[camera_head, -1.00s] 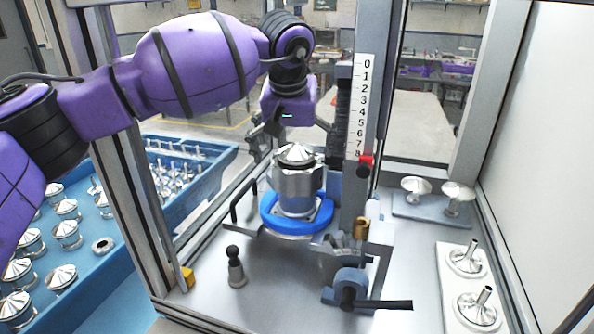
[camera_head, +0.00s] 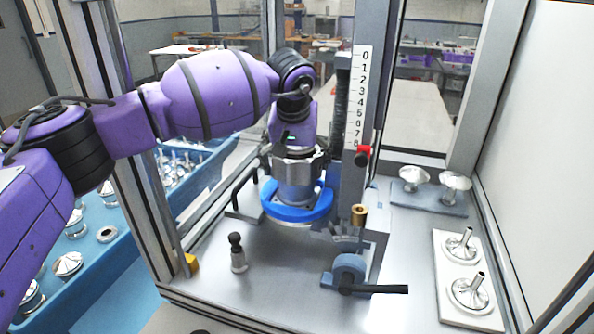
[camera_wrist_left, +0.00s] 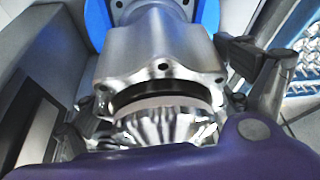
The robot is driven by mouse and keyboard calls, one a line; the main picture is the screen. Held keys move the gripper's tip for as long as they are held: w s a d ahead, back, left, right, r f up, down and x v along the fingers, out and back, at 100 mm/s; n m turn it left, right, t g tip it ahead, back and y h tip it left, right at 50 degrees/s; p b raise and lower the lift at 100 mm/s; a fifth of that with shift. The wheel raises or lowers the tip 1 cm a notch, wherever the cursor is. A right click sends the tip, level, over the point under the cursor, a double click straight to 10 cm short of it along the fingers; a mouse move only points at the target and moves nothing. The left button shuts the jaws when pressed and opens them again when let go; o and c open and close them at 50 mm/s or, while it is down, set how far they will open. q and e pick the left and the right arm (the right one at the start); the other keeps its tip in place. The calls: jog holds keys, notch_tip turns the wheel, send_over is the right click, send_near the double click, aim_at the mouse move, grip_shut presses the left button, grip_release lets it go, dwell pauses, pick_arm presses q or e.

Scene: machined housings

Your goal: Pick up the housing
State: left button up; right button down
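The housing (camera_head: 295,186) is a silver machined part standing upright in the blue ring (camera_head: 290,214) of the fixture. My left gripper (camera_head: 294,163) is over its upper part, with fingers on both sides. In the left wrist view the housing (camera_wrist_left: 160,58) fills the middle, with its shiny conical top (camera_wrist_left: 165,128) close to the purple gripper body. One finger is at the left and one with a black pad at the right, close beside the housing. Whether they touch it cannot be told. The far side of the housing is hidden. My right gripper is not in view.
The scaled column (camera_head: 360,100) with a red knob stands just right of the housing. A blue clamp with a black handle (camera_head: 375,289) is in front. A small black-topped post (camera_head: 237,252) stands front left. Metal parts rest on plates at right. A blue bin (camera_head: 100,262) lies left.

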pick_arm(q)
jog(key=c, duration=1.4)
jog(key=shift+w+r, duration=0.1)
jog(key=shift+r, duration=0.05)
jog(key=shift+c, duration=0.3)
